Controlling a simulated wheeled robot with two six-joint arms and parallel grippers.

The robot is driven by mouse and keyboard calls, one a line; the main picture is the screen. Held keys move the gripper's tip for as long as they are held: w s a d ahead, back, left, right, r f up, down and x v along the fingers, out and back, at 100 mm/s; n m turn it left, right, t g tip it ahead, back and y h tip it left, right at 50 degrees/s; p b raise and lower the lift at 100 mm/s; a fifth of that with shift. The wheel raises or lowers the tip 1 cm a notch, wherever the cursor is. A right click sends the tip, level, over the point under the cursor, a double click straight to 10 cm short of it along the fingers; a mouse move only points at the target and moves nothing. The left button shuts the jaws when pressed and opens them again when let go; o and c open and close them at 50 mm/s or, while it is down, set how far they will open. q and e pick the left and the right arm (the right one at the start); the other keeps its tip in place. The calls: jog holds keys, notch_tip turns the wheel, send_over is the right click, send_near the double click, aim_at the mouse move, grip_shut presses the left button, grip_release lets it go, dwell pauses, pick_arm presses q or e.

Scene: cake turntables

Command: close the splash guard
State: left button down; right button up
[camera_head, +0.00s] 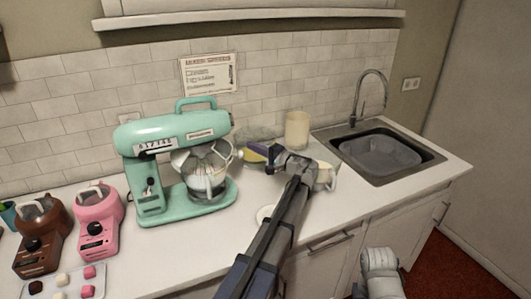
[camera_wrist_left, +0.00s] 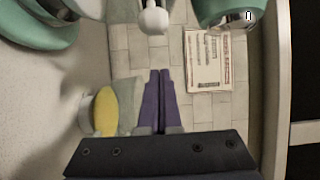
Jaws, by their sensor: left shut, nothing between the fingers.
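My left gripper (camera_head: 272,153) is to the right of the mixer, apart from the guard. In the left wrist view its purple fingers (camera_wrist_left: 161,100) are together and empty. Teal mixer parts (camera_wrist_left: 228,10) show at the top of that view, with a white rounded knob (camera_wrist_left: 153,18) between them.
A yellow-topped item (camera_wrist_left: 104,110) lies beside my left fingers. A cream canister (camera_head: 297,130) stands behind, and a sink (camera_head: 380,152) is at the right. Brown (camera_head: 43,240) and pink (camera_head: 97,220) small mixers stand at the left. The counter front between them and my arm is mostly clear.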

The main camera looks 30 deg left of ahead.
pick_arm(q)
jog(key=shift+s+d, duration=0.15)
jog(key=shift+s, duration=1.85)
